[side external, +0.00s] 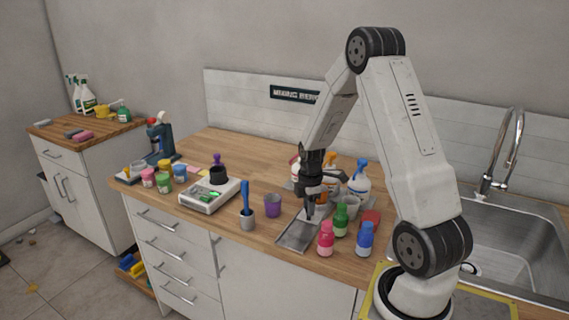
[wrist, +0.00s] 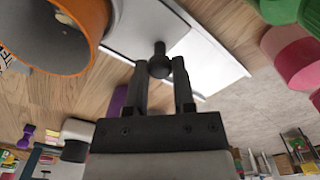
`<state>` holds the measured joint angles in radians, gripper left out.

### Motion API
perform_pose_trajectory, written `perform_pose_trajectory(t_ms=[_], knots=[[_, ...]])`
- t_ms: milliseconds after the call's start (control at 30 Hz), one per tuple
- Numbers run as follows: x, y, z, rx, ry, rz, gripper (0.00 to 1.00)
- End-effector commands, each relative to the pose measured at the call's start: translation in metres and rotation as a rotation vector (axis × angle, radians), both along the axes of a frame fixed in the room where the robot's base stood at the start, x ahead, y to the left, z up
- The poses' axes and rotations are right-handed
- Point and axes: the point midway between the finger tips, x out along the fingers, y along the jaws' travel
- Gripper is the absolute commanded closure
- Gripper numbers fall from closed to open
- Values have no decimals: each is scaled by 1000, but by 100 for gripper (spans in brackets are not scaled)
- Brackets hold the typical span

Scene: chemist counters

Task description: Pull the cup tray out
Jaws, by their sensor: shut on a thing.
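The cup tray (side external: 293,238) is a flat grey metal tray lying on the wooden counter near its front edge. In the wrist view its pale plate (wrist: 205,62) carries a dark round knob (wrist: 159,66). My gripper (side external: 309,214) reaches down over the tray from behind. In the wrist view my gripper (wrist: 163,72) is shut on the knob, one finger on each side. The back part of the tray is hidden by my gripper and nearby items in the side view.
Pink (side external: 326,238), green (side external: 341,219) and blue (side external: 365,238) bottles stand close right of the tray. An orange-rimmed cup (wrist: 60,30) is close in the wrist view. The sink is at right.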

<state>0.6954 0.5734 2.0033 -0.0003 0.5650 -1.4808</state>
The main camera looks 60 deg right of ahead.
Motion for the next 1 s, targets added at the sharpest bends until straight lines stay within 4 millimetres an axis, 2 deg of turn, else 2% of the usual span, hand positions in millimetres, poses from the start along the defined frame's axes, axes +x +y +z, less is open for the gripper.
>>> perform_pose_trajectory(t_ms=[233, 367, 800, 1000], knots=[[0, 1, 0, -1, -1, 0, 100], [1, 11, 1, 0, 0, 3, 100], [1, 88, 1, -1, -2, 6, 100], [1, 114, 1, -1, -3, 3, 100]])
